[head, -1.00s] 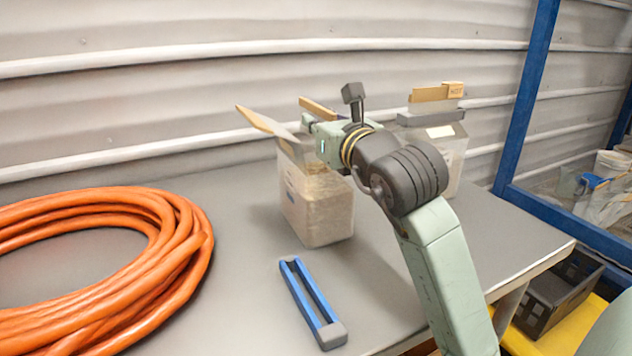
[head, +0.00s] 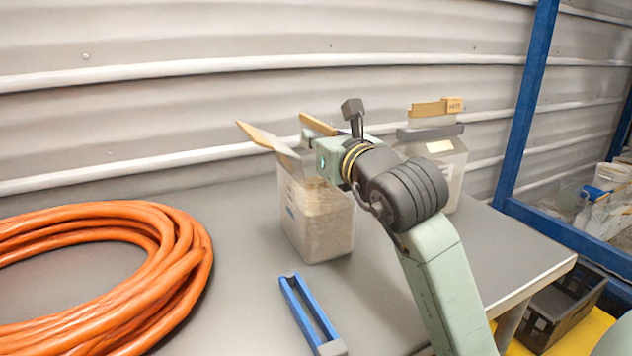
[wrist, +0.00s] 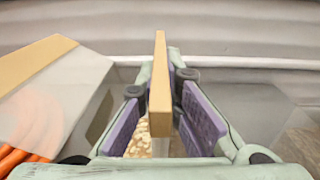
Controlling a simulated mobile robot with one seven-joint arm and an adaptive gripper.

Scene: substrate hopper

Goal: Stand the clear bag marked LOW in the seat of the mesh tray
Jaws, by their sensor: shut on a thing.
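A clear bag (head: 322,225) of pale grainy stuff stands on the grey bench, with a mark too small to read on its left face. My gripper (wrist: 162,115) is shut on the tan top strip (wrist: 159,85) of this bag, the strip running between its purple pads. Grainy contents show below the pads in the wrist view. In the head view my wrist hides part of the bag's top. A dark open tray (head: 565,308) with low walls is at lower right, below bench level; I cannot tell whether it is the mesh tray, and its seat is not clear.
A second clear bag (head: 445,170) with a tan tag stands behind right. A tilted pale flap with a tan edge (head: 262,136) leans out left of my gripper. An orange hose coil (head: 190,265) and a blue clip (head: 310,315) lie on the bench. A blue post (head: 525,100) rises at right.

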